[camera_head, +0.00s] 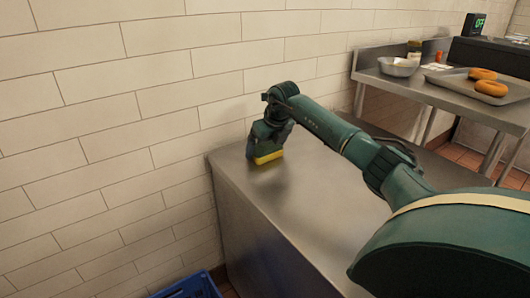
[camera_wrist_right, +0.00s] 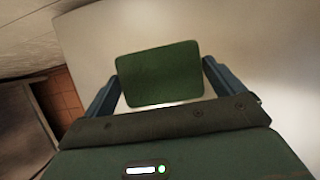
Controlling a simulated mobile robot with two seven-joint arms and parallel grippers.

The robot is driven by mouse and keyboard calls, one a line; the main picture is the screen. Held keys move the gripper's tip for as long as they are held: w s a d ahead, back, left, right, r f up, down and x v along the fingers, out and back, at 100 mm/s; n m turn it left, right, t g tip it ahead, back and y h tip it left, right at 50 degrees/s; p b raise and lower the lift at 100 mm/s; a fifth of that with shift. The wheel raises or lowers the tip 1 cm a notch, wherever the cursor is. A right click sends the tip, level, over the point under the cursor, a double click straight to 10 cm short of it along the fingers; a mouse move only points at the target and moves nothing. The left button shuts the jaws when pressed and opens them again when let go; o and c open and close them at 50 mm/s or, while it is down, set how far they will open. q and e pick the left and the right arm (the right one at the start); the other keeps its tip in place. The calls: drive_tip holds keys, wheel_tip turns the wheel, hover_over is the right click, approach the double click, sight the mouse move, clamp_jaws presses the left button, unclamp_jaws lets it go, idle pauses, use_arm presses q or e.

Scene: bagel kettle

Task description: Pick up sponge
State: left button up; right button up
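The sponge (camera_head: 268,158) is a small block, yellow along its side in the head view, at the far left end of the steel counter. In the right wrist view its green face (camera_wrist_right: 160,73) shows between the fingers. My right gripper (camera_head: 269,146) points down over the sponge. In the right wrist view its two fingers (camera_wrist_right: 160,80) lie against the sponge's left and right edges, shut on it. A dark blurred patch shows on the counter below the sponge; I cannot tell for certain whether it is clear of the surface. My left gripper is not in view.
The steel counter (camera_head: 310,215) is otherwise bare, with a tiled wall (camera_head: 130,120) close behind it. A blue crate (camera_head: 190,287) stands low at the left. A second steel table (camera_head: 430,92) at the right holds a bowl (camera_head: 398,67) and a tray of bagels (camera_head: 484,88).

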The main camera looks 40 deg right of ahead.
sight(266, 148)
drive_tip(key=c, duration=0.6)
drive_tip(key=shift+r, duration=0.1)
wheel_tip(266, 148, up, 9)
drive_tip(key=shift+f+p, duration=0.2)
drive_tip(key=shift+p, duration=0.9)
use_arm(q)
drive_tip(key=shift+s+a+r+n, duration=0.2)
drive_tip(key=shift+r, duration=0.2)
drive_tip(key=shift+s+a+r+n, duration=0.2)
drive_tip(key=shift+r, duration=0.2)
use_arm(e)
drive_tip(key=shift+r, duration=0.6)
